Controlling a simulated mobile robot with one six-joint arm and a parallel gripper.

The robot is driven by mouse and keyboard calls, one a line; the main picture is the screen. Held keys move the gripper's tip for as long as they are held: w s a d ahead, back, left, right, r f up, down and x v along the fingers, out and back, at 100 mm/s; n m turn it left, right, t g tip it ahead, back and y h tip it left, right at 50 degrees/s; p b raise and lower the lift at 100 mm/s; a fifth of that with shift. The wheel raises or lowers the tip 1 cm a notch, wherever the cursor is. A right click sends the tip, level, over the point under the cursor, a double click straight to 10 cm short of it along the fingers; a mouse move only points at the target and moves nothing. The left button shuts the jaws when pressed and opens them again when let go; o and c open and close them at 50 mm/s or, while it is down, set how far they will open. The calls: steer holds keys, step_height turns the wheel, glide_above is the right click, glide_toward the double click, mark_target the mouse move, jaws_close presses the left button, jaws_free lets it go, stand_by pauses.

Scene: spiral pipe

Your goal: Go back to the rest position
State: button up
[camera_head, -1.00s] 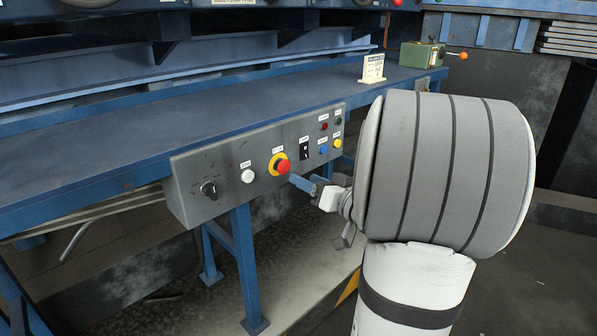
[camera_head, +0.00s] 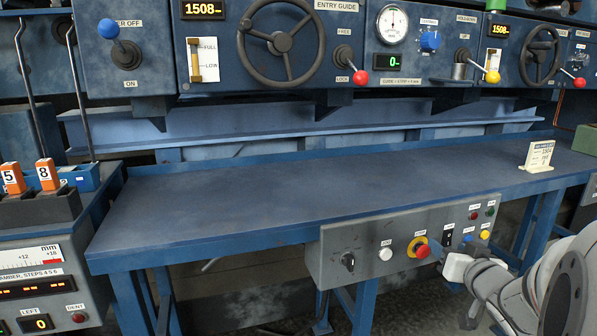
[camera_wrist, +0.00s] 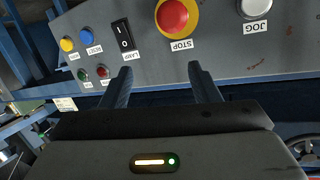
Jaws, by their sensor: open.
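My gripper shows in the wrist view (camera_wrist: 160,80), its two dark fingers apart with nothing between them. It faces the grey control panel (camera_wrist: 135,50), which appears upside down there. The red stop button (camera_wrist: 173,16) with its yellow collar is just beyond the fingertips, and the black lamp rocker switch (camera_wrist: 122,35) is near the left finger. In the head view my arm (camera_head: 535,285) is at the lower right, in front of the right part of the panel (camera_head: 330,255); the fingers are hard to make out there.
A blue workbench (camera_head: 250,195) stands above and behind the panel, mostly bare, with a small white sign (camera_head: 538,156) at its right. A machine wall with a handwheel (camera_head: 281,42) and levers rises behind. At left is a box with orange numbered blocks (camera_head: 47,174).

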steer(key=s+a+r+g+h+p, duration=0.3)
steer(key=s+a+r+g+p, duration=0.15)
steer(key=r+p, duration=0.45)
steer(key=s+a+r+n+g+y+p, duration=0.1)
steer(key=s+a+r+g+p, duration=0.1)
steer(key=s+a+g+p, duration=0.2)
steer(key=s+a+r+n+g+y+p, duration=0.1)
steer(key=s+a+r+g+y+p, duration=0.1)
steer(key=s+a+p, duration=0.5)
steer(key=s+a+r+g, duration=0.1)
steer(key=s+a+g, duration=0.1)
steer(key=s+a, duration=0.1)
steer(key=shift+s+g, duration=0.35)
steer(key=shift+s, duration=0.55)
